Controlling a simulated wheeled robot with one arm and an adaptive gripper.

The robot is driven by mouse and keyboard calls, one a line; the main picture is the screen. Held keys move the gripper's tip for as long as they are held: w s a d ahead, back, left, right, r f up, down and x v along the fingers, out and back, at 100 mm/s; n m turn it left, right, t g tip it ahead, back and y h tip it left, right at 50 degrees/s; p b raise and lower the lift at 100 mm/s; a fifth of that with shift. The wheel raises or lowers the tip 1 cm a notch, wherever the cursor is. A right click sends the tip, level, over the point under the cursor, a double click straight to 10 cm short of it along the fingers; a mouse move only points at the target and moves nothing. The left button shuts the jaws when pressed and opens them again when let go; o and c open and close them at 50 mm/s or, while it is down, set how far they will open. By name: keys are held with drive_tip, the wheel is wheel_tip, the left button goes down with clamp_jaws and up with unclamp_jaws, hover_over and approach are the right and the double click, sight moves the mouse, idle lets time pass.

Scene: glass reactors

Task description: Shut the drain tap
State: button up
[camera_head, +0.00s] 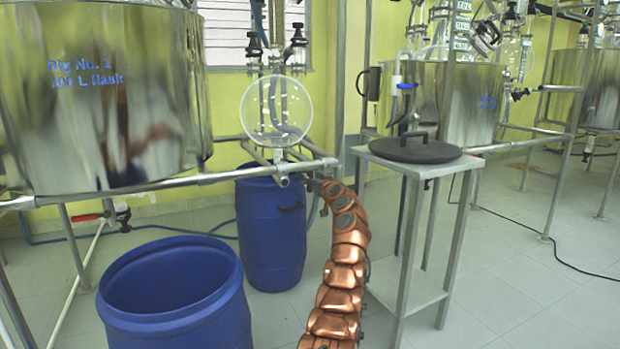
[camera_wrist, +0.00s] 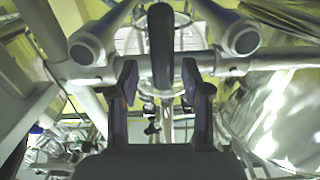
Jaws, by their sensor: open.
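My gripper (camera_wrist: 160,75) is open in the wrist view, its two dark fingers apart. A dark upright bar (camera_wrist: 162,45) shows between the fingers; it may be a tap lever, but I cannot tell, nor whether they touch it. In the head view my copper arm reaches up to the frame below the round glass flask (camera_head: 276,110), and its end is hard to make out there. A pale outlet fitting (camera_head: 283,180) sits under this flask. A tap with a red lever (camera_head: 88,217) is under the large steel vessel (camera_head: 105,100) at left; its lever lies roughly level.
An open blue drum (camera_head: 175,312) stands at the front left and a closed blue drum (camera_head: 270,235) stands under the flask. A metal stand (camera_head: 440,168) with a black lid (camera_head: 415,149) is close right of my arm. Frame pipes (camera_wrist: 90,70) crowd the wrist view.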

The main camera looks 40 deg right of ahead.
drive_tip(key=shift+w+d+r, duration=0.1)
drive_tip(key=shift+w+d, duration=0.1)
drive_tip(key=shift+w, duration=0.7)
clamp_jaws()
